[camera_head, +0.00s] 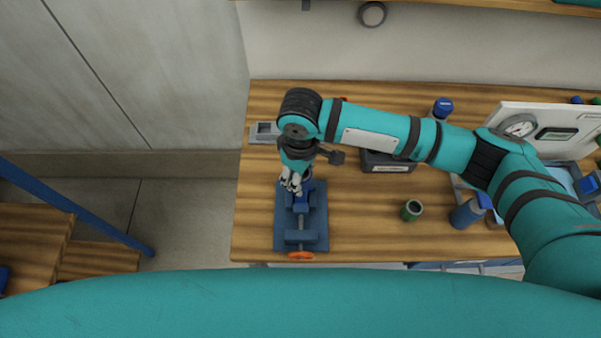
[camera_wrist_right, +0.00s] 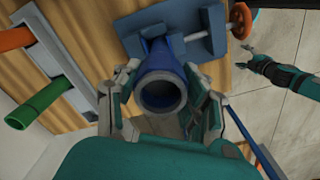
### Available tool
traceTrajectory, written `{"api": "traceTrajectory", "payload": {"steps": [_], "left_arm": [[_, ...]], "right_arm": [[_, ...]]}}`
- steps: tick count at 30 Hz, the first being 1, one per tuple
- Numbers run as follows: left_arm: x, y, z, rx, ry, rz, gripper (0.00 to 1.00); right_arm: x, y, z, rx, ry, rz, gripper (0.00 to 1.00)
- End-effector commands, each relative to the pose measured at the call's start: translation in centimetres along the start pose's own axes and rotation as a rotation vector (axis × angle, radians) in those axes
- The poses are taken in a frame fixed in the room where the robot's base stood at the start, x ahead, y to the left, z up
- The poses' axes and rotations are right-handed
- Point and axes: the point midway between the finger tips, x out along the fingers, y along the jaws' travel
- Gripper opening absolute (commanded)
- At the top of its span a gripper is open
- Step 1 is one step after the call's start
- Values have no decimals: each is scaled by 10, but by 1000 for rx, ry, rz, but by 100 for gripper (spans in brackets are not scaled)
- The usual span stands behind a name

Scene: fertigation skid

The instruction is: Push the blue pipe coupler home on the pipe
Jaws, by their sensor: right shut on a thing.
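The blue pipe coupler (camera_wrist_right: 160,85) is a blue sleeve with its open grey-rimmed end facing the right wrist camera. My right gripper (camera_wrist_right: 160,72) is shut on it, one finger on each side. In the head view my right gripper (camera_head: 292,182) is over the back end of the blue vise (camera_head: 301,237), which also shows behind the coupler in the right wrist view (camera_wrist_right: 203,45). The pipe is not clearly visible, so I cannot tell how far the coupler sits on it. My left gripper (camera_wrist_right: 248,57) appears open and empty beside the vise in the right wrist view.
An orange handwheel (camera_head: 301,256) is at the vise's front. A green fitting (camera_head: 411,210), blue bottle (camera_head: 467,213) and dark bin (camera_head: 388,162) stand to the right. A gauge panel (camera_head: 557,115) is farther right. Wood between vise and green fitting is clear.

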Motion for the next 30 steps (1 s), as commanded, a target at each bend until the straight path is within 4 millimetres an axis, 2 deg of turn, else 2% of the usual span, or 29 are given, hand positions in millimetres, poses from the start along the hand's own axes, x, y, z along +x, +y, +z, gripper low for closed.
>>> {"api": "traceTrajectory", "payload": {"steps": [22,23,26,30], "left_arm": [[-9,0,-1,0,0,0,69],[-9,0,-1,0,0,0,69],[-9,0,-1,-1,0,0,69],[-9,0,-1,-1,0,0,69]], "right_arm": [[1,0,0,0,-1,0,10],[1,0,0,0,-1,0,46],[1,0,0,0,-1,0,57],[1,0,0,0,-1,0,57]]}}
